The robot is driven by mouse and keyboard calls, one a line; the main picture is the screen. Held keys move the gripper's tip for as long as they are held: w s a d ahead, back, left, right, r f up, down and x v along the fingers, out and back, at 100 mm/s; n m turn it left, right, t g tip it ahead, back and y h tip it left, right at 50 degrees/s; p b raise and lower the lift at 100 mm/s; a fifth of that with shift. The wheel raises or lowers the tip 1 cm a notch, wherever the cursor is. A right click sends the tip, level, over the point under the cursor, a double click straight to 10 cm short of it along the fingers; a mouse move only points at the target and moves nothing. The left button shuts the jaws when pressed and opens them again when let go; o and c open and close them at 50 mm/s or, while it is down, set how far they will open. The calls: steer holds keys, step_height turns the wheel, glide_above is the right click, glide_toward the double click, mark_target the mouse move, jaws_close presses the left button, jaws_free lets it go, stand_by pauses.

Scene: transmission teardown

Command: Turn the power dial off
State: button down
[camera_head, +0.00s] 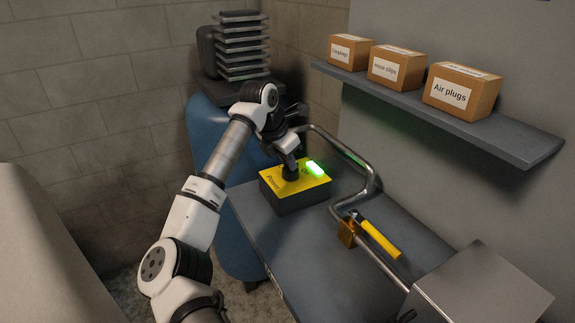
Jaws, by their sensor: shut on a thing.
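The power dial (291,176) is a dark knob on the top of a yellow and black box (283,199). A bright green light (315,168) glows on the box beside the dial. My gripper (290,166) points down and is shut on the dial from above. The fingers and my wrist hide much of the dial, so its angle cannot be read. The box sits on a grey bench (325,245).
A bent metal pipe (371,178) runs behind and right of the box, with a yellow handle (380,240). A shelf (450,115) holds cardboard boxes (397,69) above. A blue barrel (222,150) and stacked plates (243,45) stand behind. The bench's front is clear.

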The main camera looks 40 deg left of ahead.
steer(key=n+b, duration=0.1)
steer(key=n+y+b, duration=0.1)
steer(key=n+b, duration=0.1)
steer(key=shift+d+f+n+y, duration=0.2)
steer(key=shift+f+n+y, duration=0.05)
steer(key=shift+n+y, duration=0.05)
steer(key=n+b, duration=0.2)
steer(key=n+y+b, duration=0.1)
steer(key=n+b, duration=0.1)
steer(key=shift+w+d+r+n+y, duration=0.1)
steer(key=shift+d+n+y, duration=0.05)
steer(key=shift+n+y, duration=0.15)
steer(key=n+b, duration=0.1)
steer(key=n+g+y+b, duration=0.1)
steer(key=n, duration=0.1)
steer(key=shift+w+d+n, duration=0.1)
steer(key=shift+d+n, duration=0.05)
steer(key=shift+n, duration=0.15)
steer(key=shift+w+r+n+g+y+b, duration=0.15)
steer(key=shift+n+g+b, duration=0.35)
steer(key=shift+n, duration=0.4)
steer(key=shift+s+n+g+y+b, duration=0.15)
steer(key=shift+n+g+b, duration=0.15)
steer(key=shift+n+b, duration=0.45)
steer(key=shift+w+n, duration=0.1)
steer(key=shift+n, duration=0.25)
steer(key=c, duration=1.5)
jaws_free()
